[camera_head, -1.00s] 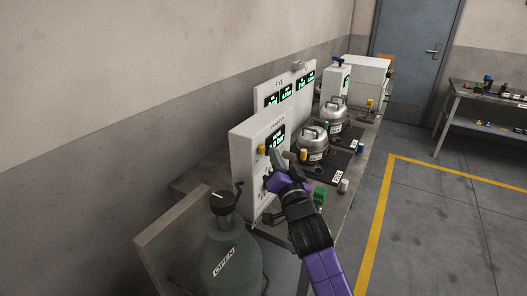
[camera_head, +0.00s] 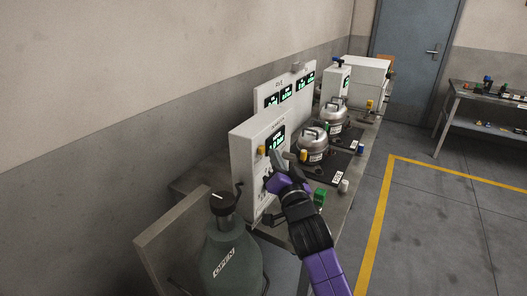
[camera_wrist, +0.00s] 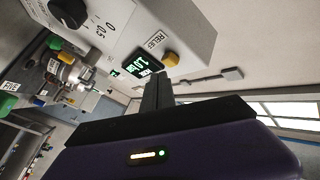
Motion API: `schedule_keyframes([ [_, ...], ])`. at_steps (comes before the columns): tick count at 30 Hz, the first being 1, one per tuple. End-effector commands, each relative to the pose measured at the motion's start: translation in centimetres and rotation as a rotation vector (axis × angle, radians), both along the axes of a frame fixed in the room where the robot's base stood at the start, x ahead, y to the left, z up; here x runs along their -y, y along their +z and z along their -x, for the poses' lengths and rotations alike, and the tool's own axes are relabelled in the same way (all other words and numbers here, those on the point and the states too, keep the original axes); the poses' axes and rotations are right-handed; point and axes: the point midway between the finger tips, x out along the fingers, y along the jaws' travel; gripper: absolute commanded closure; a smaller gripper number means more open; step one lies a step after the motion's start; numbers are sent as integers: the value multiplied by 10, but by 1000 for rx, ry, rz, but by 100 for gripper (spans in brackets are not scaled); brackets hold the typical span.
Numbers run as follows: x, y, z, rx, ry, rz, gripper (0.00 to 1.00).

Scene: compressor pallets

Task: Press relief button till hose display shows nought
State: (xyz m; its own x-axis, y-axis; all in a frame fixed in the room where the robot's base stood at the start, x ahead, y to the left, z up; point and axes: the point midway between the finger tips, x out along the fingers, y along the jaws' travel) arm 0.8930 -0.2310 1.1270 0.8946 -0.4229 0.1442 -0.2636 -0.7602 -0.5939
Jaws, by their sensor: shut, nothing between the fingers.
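The yellow relief button (camera_head: 262,150) sits on the front of a white panel box (camera_head: 246,165). In the wrist view the button (camera_wrist: 171,59) stands beside its RELIEF label. The green-lit hose display (camera_wrist: 142,65) is next to it, with digits that look like 1.0 but are hard to read. In the wrist view the dark fingers (camera_wrist: 157,88) point toward the button and display; contact cannot be told.
A black dial knob (camera_wrist: 69,12) is on the same panel. The floor to the right is clear.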

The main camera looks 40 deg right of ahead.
Motion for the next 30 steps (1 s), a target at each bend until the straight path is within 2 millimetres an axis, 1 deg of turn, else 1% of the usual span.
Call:
schedule_keyframes([
  [18, 0, 0, 0, 0, 0, 0, 100],
  [30, -3, 0, -8, 0, 0, 0, 100],
])
